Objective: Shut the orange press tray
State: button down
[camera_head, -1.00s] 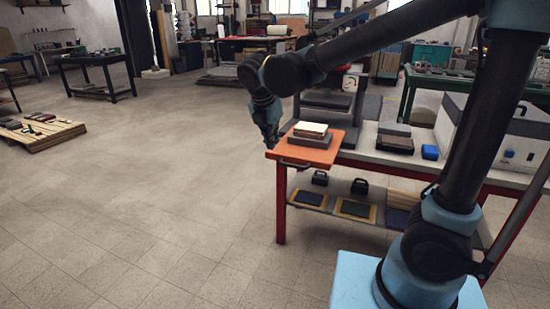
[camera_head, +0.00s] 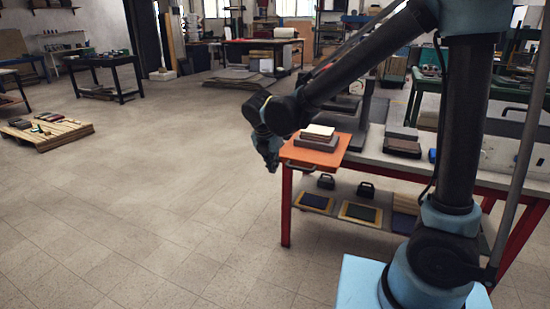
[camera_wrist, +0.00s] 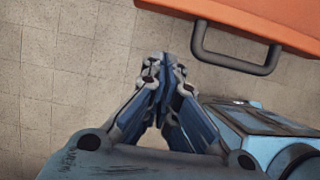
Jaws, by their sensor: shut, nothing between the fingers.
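The orange press tray (camera_head: 333,156) sticks out from the left end of the workbench, with a dark handle (camera_head: 300,167) on its front edge. A grey block with a cream block on top (camera_head: 318,133) rests on the tray. My gripper (camera_head: 272,168) is shut and empty, to the left of the tray and apart from it. In the wrist view my gripper (camera_wrist: 162,58) points at the floor, and the tray edge (camera_wrist: 255,18) with its handle (camera_wrist: 235,62) lies to the upper right.
The workbench (camera_head: 375,154) carries a dark press and a dark block (camera_head: 402,147). Its lower shelf holds several framed panels (camera_head: 359,213). Open floor (camera_head: 150,200) lies left of the tray. A pallet (camera_head: 45,137) stands far left.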

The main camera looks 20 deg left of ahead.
jog(key=shift+w+d+r, duration=0.1)
jog(key=shift+w+d, duration=0.1)
jog(key=shift+w, duration=1.6)
